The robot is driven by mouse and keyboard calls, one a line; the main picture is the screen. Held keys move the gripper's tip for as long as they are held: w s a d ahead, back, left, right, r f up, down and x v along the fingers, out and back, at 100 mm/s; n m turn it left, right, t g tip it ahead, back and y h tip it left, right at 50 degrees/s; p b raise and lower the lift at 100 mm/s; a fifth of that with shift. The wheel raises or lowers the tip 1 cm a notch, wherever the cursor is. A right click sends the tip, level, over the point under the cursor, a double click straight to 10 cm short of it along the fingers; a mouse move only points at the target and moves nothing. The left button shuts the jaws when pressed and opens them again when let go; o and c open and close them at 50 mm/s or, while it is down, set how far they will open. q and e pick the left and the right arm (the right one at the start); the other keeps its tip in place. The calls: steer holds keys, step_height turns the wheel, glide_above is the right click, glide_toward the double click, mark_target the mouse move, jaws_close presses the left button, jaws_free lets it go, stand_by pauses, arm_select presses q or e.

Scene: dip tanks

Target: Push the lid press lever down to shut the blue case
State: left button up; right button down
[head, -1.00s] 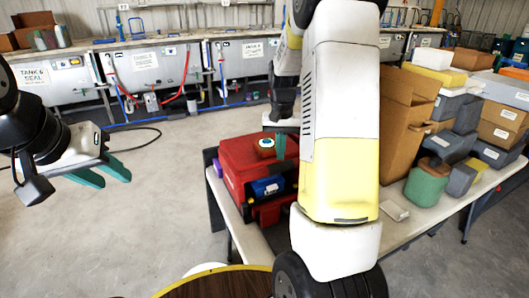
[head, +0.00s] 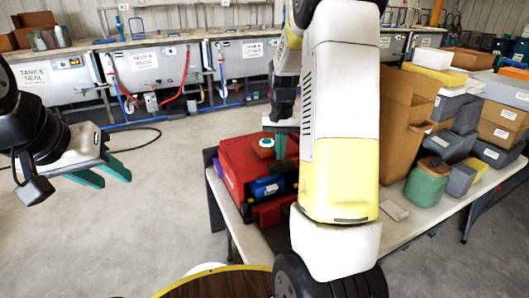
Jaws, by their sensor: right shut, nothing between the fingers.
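The red lid press (head: 240,158) stands on the near left part of the table. The blue case (head: 267,187) sits in its front, and whether its lid is fully closed is too small to tell. A round knob with a pale and teal top (head: 265,142) shows on top of the press; the rest of the lever cannot be made out. My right gripper (head: 279,155) is shut and empty, its green fingers pointing down just right of the knob. Contact cannot be told. My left gripper (head: 114,178) is open and empty over the floor at the left.
My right arm hides the table's middle. A tall open cardboard box (head: 402,120), a green canister (head: 427,182) and several grey and cardboard boxes crowd the table's right side. Dip tanks (head: 155,80) line the back wall.

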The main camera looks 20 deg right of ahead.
mark_target(278, 167)
steer(key=shift+w+f, duration=0.2)
steer(key=shift+f, duration=1)
steer(key=shift+w+f, duration=0.15)
steer(key=shift+f, duration=1)
steer(key=shift+w+f, duration=0.2)
steer(key=shift+f, duration=1)
steer(key=shift+r, duration=0.1)
step_height(278, 167, up, 13)
steer(key=shift+s, duration=0.1)
